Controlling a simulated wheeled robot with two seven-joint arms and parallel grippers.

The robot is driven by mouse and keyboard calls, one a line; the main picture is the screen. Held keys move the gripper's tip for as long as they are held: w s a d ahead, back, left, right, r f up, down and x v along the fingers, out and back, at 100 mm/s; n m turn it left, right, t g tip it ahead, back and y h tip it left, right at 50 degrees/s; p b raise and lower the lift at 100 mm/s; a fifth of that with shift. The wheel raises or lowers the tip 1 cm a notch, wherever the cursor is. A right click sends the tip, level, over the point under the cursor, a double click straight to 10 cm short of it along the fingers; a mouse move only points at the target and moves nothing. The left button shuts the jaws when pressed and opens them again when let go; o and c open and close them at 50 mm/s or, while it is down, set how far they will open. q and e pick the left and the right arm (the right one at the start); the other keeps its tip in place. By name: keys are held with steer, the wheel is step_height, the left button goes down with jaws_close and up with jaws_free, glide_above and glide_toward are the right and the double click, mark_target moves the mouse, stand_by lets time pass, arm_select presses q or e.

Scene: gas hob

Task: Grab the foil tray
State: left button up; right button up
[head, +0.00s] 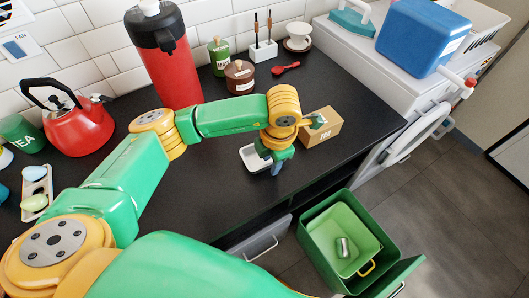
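A small pale silver tray (254,162), which looks like the foil tray, is on the black counter near its front edge. My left arm reaches across the counter from the left, and its gripper (274,165) points down at the tray's right side. The wrist and gripper cover the tray's right part. I cannot tell whether the fingers touch the tray or how far apart they are. My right gripper is not in view.
A cardboard tea box (320,130) stands just right of my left wrist. A red flask (175,75), brown pot (239,77) and red kettle (78,128) stand on the counter (345,100). A green bin (318,222) holding a can (343,247) is below the front edge.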

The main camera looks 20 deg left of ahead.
arm_select(q)
jaws_close()
